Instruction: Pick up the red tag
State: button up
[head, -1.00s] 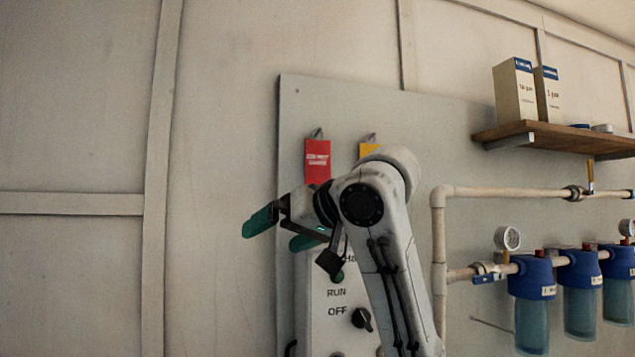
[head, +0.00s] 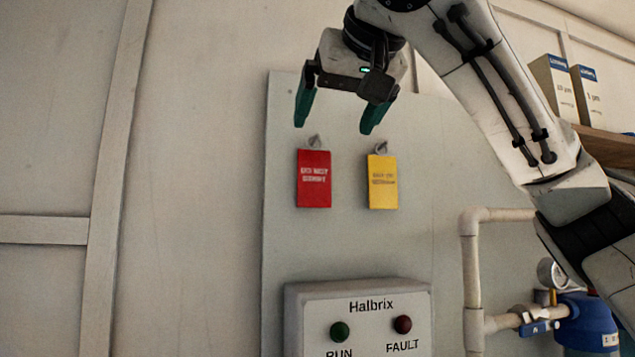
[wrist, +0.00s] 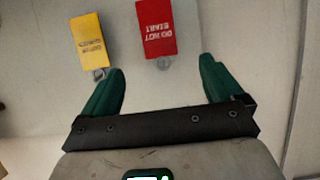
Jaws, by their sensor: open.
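The red tag (head: 314,178) hangs from a small hook on the grey wall panel in the head view, with pale lettering on it. The red tag is apart from both fingers.
A yellow tag (head: 383,182) hangs just right of the red one. Below is a control box (head: 360,320) marked Halbrix, with a green and a dark red lamp. Pipes (head: 472,270) and a blue filter housing (head: 586,325) are at lower right. The wall left of the panel is clear.

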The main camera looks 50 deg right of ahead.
jog(key=p, duration=0.2)
send_near(315, 159)
notch_tip(315, 159, down, 2)
jog(key=w+d, duration=0.1)
jog(key=w, duration=0.1)
jog(key=shift+p+x, duration=0.95)
jog(key=shift+x, duration=1.6)
jog(key=shift+w+d, duration=0.35)
jog(key=shift+w, duration=0.05)
jog(key=c, duration=1.1)
jog(key=shift+d+r+p, duration=0.1)
jog(key=shift+r+p, duration=0.2)
jog(key=shift+p, duration=0.25)
